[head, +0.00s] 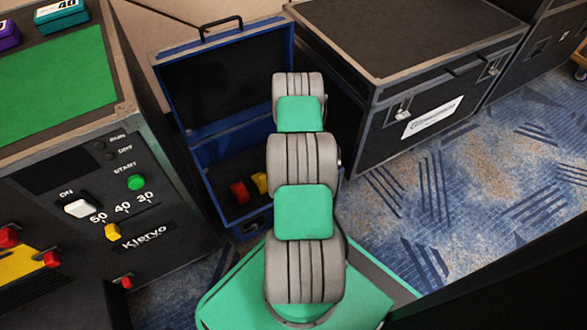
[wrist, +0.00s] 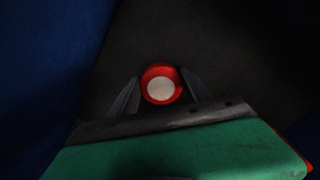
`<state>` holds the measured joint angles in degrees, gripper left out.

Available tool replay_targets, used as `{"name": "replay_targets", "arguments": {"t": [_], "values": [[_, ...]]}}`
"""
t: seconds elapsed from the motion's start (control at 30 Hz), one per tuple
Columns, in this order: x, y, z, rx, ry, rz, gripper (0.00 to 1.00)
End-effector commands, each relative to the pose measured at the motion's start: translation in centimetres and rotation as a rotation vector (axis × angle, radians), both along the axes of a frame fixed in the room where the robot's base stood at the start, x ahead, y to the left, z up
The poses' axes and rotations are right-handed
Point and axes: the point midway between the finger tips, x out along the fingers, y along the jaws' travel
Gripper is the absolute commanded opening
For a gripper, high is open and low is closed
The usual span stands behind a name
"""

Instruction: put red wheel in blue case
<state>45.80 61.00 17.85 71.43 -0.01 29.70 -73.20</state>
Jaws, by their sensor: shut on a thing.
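The blue case (head: 222,148) stands open on the floor with its dark-lined lid raised at the back. My gripper (wrist: 160,88) shows in the wrist view, its two dark fingers shut on the red wheel (wrist: 174,73), a round red piece with a pale centre. Dark lining lies beyond the wheel, with a blue surface on the left; its height above the lining is hard to tell. In the head view my arm reaches over the case's right part and hides my gripper. A red piece (head: 239,192) and a yellow piece (head: 261,183) show inside the case.
A console (head: 60,160) with a green top panel and knobs stands close on the case's left. A large black case (head: 410,70) stands to the right, another (head: 545,50) beyond it. Patterned carpet (head: 480,180) is free at the right.

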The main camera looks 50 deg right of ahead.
Motion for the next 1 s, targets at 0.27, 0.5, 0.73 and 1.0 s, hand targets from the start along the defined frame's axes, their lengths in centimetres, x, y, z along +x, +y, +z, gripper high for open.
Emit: {"name": "replay_targets", "arguments": {"t": [0.27,0.5,0.73,1.0], "values": [[0.0,0.0,-0.1,0.000,0.000,0.000,0.60],[0.0,0.0,-0.1,0.000,0.000,0.000,0.77],[0.0,0.0,0.1,0.000,0.000,0.000,0.77],[0.1,-0.1,5.7,-0.002,-0.002,0.000,0.77]]}}
